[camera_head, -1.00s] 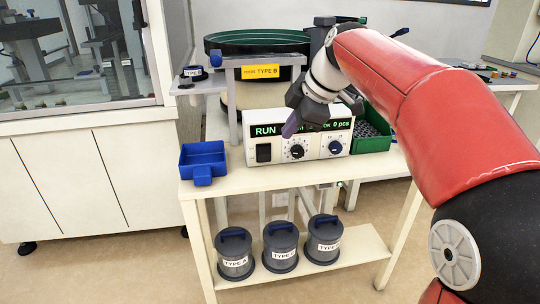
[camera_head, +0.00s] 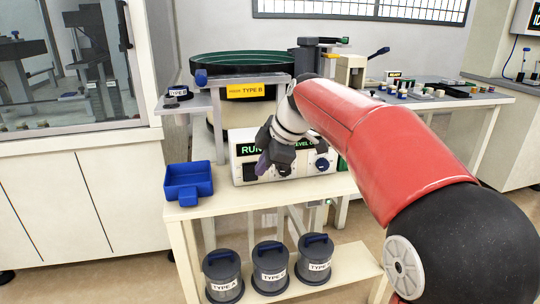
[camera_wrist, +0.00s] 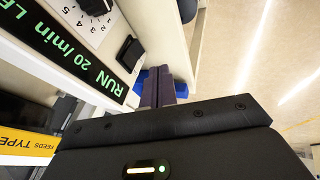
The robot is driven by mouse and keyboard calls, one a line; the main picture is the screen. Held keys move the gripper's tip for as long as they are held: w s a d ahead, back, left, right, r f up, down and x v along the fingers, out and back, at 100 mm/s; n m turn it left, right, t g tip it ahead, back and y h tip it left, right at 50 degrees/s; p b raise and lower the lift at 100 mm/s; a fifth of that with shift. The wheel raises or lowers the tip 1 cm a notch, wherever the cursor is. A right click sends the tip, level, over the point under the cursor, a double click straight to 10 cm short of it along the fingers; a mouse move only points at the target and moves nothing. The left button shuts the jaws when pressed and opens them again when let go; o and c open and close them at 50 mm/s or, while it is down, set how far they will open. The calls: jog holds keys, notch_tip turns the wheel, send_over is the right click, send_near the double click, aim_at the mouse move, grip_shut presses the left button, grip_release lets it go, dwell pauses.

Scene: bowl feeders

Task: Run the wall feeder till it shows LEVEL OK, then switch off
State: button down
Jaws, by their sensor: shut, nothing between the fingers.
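The feeder's control box (camera_head: 238,170) stands on the cream table with a green-lit display (camera_head: 255,149). The display reads RUN and, right of my wrist, LEVEL with an O; the rest is hidden. In the wrist view the display (camera_wrist: 75,50) reads RUN 20/min LE, then is cut off. A black rocker switch (camera_wrist: 130,53) and a marked dial (camera_wrist: 95,5) show there. My gripper (camera_head: 262,163) is shut and empty, in front of the box's left part by the switch. Its purple fingers (camera_wrist: 165,87) appear beside the switch; contact cannot be told. The green-rimmed bowl (camera_head: 240,62) sits behind, labelled TYPE B.
A blue tray (camera_head: 188,182) stands left of the control box. A side bench (camera_head: 450,98) with small parts stands at right. The table's front strip is clear.

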aim_at(249, 178)
jog(key=x, duration=0.4)
jog(key=shift+w+a+f, duration=0.1)
jog(key=shift+w, duration=0.5)
jog(key=shift+w+a+f, duration=0.1)
jog(key=shift+w+f, duration=0.05)
jog(key=shift+w, duration=0.45)
jog(key=shift+w+a+f, duration=0.2)
jog(key=shift+w+f, duration=0.05)
jog(key=shift+w, duration=0.3)
jog(key=shift+w+f+t+b, duration=0.1)
jog(key=shift+f+t+b, duration=0.3)
jog(key=shift+b, duration=0.8)
jog(key=shift+r, duration=0.25)
jog(key=shift+w, duration=0.1)
